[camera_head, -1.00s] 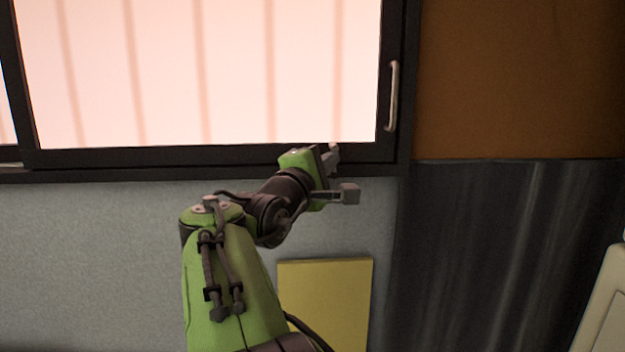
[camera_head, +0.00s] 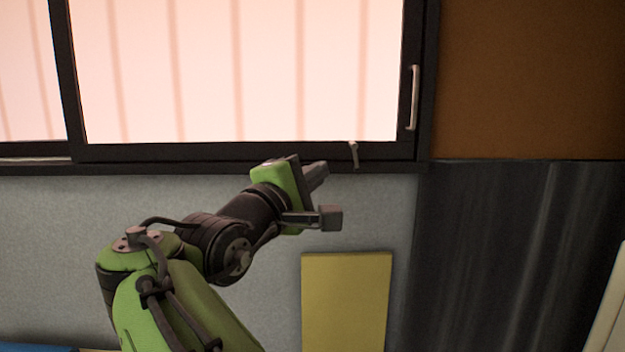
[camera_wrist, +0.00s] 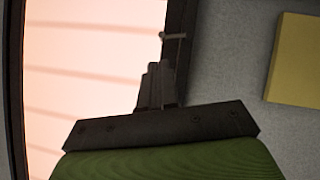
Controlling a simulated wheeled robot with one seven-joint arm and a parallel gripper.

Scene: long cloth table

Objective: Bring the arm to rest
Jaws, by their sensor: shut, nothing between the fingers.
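My gripper (camera_head: 322,168) is at the end of my green and black arm, in the middle of the head view. It is in front of the grey wall, just below the window's bottom frame. In the wrist view its dark fingers (camera_wrist: 154,68) are closed together, with nothing seen between them. The arm is bent, with its forearm slanting up to the right. A small metal latch (camera_head: 354,154) on the window frame shows just beyond the fingertips; it also shows in the wrist view (camera_wrist: 172,36). I cannot tell the gap between them.
The black-framed window (camera_head: 250,152) fills the upper part, with a pale handle (camera_head: 413,98) at its right. A yellow panel (camera_head: 346,300) is on the grey wall. A dark panel (camera_head: 500,260) stands to the right. A blue edge (camera_head: 35,348) shows at lower left.

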